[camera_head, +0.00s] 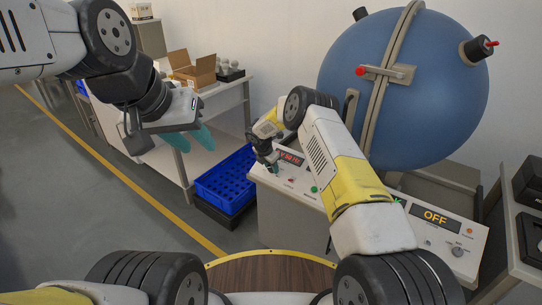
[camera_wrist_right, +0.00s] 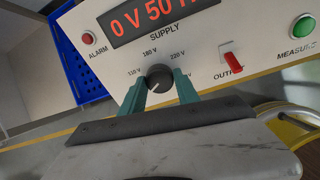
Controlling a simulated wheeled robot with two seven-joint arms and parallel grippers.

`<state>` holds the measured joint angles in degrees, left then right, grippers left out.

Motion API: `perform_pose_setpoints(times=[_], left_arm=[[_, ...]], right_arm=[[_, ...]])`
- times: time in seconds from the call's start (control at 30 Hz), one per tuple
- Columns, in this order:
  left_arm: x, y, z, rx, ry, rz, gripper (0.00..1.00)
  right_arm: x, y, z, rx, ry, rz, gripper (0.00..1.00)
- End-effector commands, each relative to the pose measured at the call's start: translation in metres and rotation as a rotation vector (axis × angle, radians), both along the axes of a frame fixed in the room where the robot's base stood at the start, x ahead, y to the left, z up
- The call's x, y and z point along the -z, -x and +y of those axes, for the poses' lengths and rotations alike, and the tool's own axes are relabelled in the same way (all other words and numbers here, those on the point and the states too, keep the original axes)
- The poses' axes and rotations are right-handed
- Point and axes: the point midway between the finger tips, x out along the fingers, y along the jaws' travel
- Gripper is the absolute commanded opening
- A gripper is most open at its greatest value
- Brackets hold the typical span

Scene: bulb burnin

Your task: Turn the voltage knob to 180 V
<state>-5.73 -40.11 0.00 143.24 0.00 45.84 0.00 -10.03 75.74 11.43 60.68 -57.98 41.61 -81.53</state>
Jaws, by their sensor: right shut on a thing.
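The voltage knob (camera_wrist_right: 159,77) is a small dark round knob on the white supply panel (camera_wrist_right: 205,52), seen in the right wrist view. A pale mark shows near its lower left edge. Labels for 180 V and 220 V are printed above it; other labels are partly covered. The red display (camera_wrist_right: 155,15) shows "0 V 50", cut off at the edge. My right gripper (camera_wrist_right: 160,88) is shut on the knob, one teal finger on each side. In the head view my right gripper (camera_head: 269,158) is at the panel and the knob is hidden. My left gripper (camera_head: 188,139) is open and empty, away from the panel.
A red output switch (camera_wrist_right: 232,62), a green measure button (camera_wrist_right: 303,26) and a red alarm light (camera_wrist_right: 87,38) are near the knob. A blue crate (camera_head: 226,180) stands left of the console. A big blue sphere (camera_head: 410,85) rises behind. A second display (camera_head: 434,216) reads OFF.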

Motion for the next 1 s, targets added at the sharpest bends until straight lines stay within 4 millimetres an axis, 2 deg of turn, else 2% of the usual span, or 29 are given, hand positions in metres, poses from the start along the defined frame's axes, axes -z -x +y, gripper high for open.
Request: perform_pose_setpoints(times=[0.37, 1.0], left_arm=[[0.0, 0.0, 0.0, 0.0, 0.0, 0.0, 0.36], [0.0, 0.0, 0.0, 0.0, 0.0, 0.0, 0.36]], right_arm=[[-0.0011, -0.0003, 0.0012, 0.137, -0.058, -0.044, 0.0], [-0.0007, 0.0002, 0.0019, 0.666, -0.275, -0.202, 0.0]])
